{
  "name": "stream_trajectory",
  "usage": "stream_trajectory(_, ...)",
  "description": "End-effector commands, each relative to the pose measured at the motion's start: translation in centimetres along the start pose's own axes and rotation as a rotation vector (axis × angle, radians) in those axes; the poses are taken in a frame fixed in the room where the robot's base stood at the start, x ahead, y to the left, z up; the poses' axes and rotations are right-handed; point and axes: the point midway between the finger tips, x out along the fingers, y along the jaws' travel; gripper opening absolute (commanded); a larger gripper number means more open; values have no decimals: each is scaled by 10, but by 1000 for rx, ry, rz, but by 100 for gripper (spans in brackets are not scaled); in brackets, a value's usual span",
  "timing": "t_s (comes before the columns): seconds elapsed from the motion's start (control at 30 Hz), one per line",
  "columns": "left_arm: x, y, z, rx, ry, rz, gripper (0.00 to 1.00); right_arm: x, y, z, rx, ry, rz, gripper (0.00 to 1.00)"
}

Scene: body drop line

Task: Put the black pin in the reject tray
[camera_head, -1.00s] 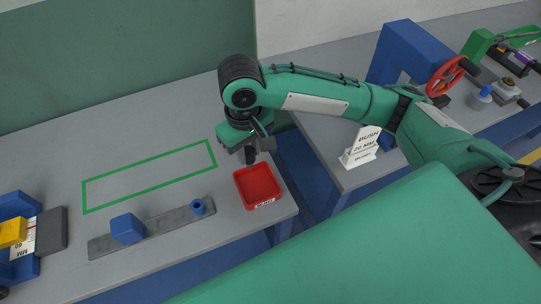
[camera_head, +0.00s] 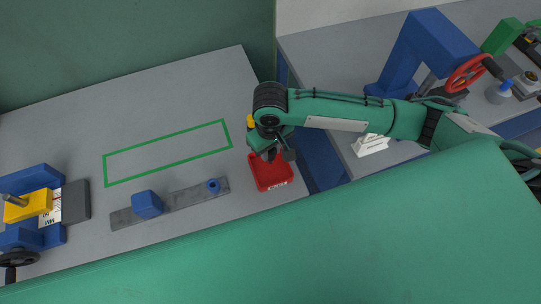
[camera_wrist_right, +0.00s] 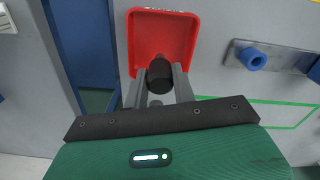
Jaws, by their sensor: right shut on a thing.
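The red reject tray (camera_head: 277,177) sits near the right front edge of the grey bench, and it also shows in the right wrist view (camera_wrist_right: 165,30). My right gripper (camera_head: 270,155) is over the tray's back part. In the right wrist view my right gripper (camera_wrist_right: 160,88) is shut on the black pin (camera_wrist_right: 160,73), a dark cylinder between its fingers. The pin's end is seen against the tray's near edge; I cannot tell whether it touches the tray. In the head view the pin is hard to make out under the dark wrist. My left gripper is not in view.
A blue block (camera_head: 147,204) and a blue ring-shaped part (camera_head: 214,186) sit on a grey strip (camera_head: 182,203). A green outlined rectangle (camera_head: 165,145) behind it is empty. A blue and yellow vise (camera_head: 30,207) stands at the left. A gap separates the benches beside the tray.

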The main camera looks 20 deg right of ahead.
Motion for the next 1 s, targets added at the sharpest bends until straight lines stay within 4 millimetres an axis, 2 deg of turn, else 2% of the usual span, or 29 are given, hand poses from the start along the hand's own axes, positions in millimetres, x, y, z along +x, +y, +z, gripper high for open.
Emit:
stream_trajectory(0.17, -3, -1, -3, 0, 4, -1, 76, 15, 0, 0, 1, -1, 0, 0)
stream_trajectory(0.43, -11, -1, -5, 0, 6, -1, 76, 51, 0, 0, 1, -1, 0, 0)
stream_trajectory(0.83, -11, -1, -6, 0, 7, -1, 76, 56, 0, 0, 1, 1, -1, 0)
stream_trajectory(0.87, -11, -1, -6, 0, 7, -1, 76, 56, 0, -1, 0, 1, -1, 30)
stream_trajectory(0.93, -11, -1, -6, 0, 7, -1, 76, 56, 0, -1, 0, 1, -1, 44)
stream_trajectory(0.97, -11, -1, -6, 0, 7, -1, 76, 56, 0, -1, 0, 1, -1, 48)
stream_trajectory(1.0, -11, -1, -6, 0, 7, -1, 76, 56, 0, -1, 0, 1, -1, 48)
